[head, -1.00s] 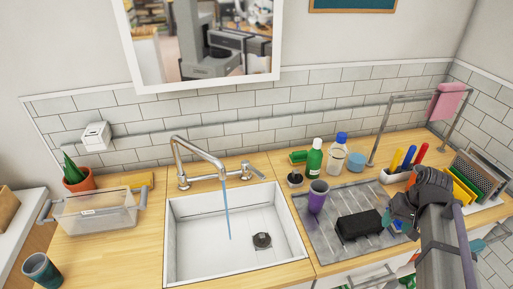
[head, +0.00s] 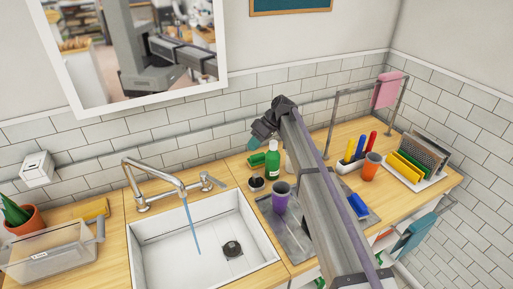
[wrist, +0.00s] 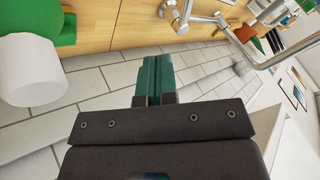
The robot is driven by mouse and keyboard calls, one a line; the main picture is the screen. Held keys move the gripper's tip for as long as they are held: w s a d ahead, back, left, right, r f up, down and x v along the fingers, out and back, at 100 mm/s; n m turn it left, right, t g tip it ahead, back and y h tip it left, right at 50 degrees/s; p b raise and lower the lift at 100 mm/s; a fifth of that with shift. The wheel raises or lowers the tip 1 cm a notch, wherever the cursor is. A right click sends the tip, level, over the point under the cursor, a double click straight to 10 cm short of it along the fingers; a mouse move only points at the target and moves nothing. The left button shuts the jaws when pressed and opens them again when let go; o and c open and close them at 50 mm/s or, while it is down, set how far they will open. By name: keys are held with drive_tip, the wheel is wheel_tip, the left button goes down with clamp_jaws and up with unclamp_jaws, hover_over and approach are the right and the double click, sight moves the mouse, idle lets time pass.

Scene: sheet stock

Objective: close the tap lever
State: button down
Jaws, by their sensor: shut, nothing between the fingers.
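The metal tap (head: 150,183) stands behind the white sink (head: 205,240), and water runs from its spout. The tap lever (head: 212,182) sits at the tap's right side, angled toward the right. The tap's metal parts (wrist: 205,18) also show at the top of the wrist view. My gripper (head: 254,142) is near the wall, above and behind the green bottle (head: 272,160), to the right of the lever and apart from it. Its teal fingers (wrist: 151,80) are together and empty.
A purple cup (head: 281,196) stands on the grey drying mat (head: 268,212), partly hidden by my arm. The bottle's white cap (wrist: 30,70) looms close at the left of the wrist view. A clear bin (head: 50,255) stands left of the sink.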

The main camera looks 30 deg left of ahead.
sight(213, 180)
drive_tip(key=b+x, duration=1)
drive_tip(key=x, duration=0.4)
drive_tip(key=shift+w+d+f, duration=0.15)
drive_tip(key=shift+f, duration=0.1)
drive_tip(key=s, duration=0.3)
drive_tip(key=shift+s+a+r, duration=0.25)
drive_tip(key=shift+s+r, duration=0.05)
drive_tip(key=shift+r, duration=0.05)
drive_tip(key=shift+s+a, duration=0.1)
drive_tip(key=shift+s, duration=0.15)
